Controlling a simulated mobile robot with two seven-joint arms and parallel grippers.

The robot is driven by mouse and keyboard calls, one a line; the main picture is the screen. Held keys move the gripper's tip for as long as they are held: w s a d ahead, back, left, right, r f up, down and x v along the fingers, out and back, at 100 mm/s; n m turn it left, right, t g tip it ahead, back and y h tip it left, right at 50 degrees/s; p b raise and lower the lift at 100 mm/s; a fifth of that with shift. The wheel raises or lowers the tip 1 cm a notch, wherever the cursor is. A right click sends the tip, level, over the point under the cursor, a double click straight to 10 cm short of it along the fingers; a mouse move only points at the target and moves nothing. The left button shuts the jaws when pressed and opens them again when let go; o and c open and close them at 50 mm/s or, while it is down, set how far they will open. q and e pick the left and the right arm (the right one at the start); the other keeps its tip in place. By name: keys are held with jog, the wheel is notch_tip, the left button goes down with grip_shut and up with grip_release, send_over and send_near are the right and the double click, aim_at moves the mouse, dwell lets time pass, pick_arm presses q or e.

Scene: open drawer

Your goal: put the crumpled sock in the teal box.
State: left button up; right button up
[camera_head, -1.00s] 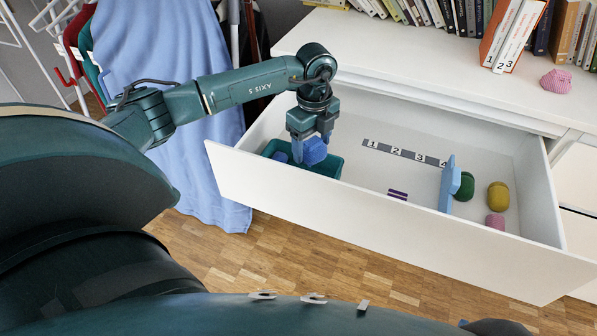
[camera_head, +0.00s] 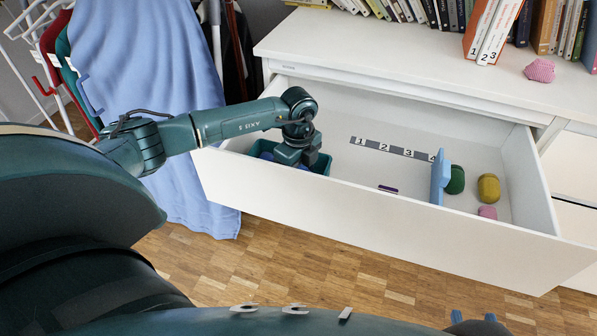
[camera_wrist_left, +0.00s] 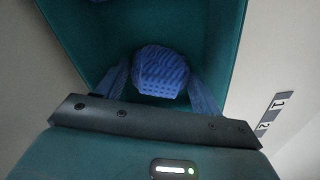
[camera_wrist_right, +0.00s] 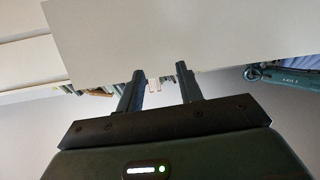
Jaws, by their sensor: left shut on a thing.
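A blue knitted sock bundle (camera_wrist_left: 160,72) is between the fingers of my left gripper (camera_wrist_left: 162,80) in the left wrist view. The gripper is shut on it, inside the teal box (camera_wrist_left: 222,40). In the head view the teal box (camera_head: 321,163) stands at the drawer's left end, and my left gripper (camera_head: 298,164) reaches down into it, its fingertips hidden. Another blue item (camera_head: 266,156) shows in the box beside the gripper. A pink crumpled knitted piece (camera_head: 540,70) lies on the dresser top. My right gripper (camera_wrist_right: 158,75) is empty, its fingers apart.
The open white drawer holds a numbered strip (camera_head: 392,149), a purple striped item (camera_head: 388,189), a light blue divider (camera_head: 438,180), and green (camera_head: 455,180), yellow (camera_head: 489,187) and pink (camera_head: 487,212) bundles to its right. Books line the dresser top (camera_head: 400,55). The drawer's middle is mostly clear.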

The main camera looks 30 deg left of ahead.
aim_at(298, 170)
pick_arm(q)
jog(key=shift+f, duration=0.1)
jog(key=shift+f, duration=0.1)
jog(key=o, duration=0.7)
notch_tip(298, 170, up, 12)
jog(key=p, duration=0.2)
jog(key=shift+r+p, duration=0.25)
jog(key=shift+p, duration=0.05)
pick_arm(e)
jog(key=shift+s+d+r+m+g+h, duration=0.15)
jog(key=shift+s+d+r+m, duration=0.05)
jog(key=shift+r, duration=0.25)
jog(key=shift+s+d+r+m+g+h, duration=0.15)
jog(key=shift+r+m, duration=0.05)
jog(key=shift+r, duration=0.2)
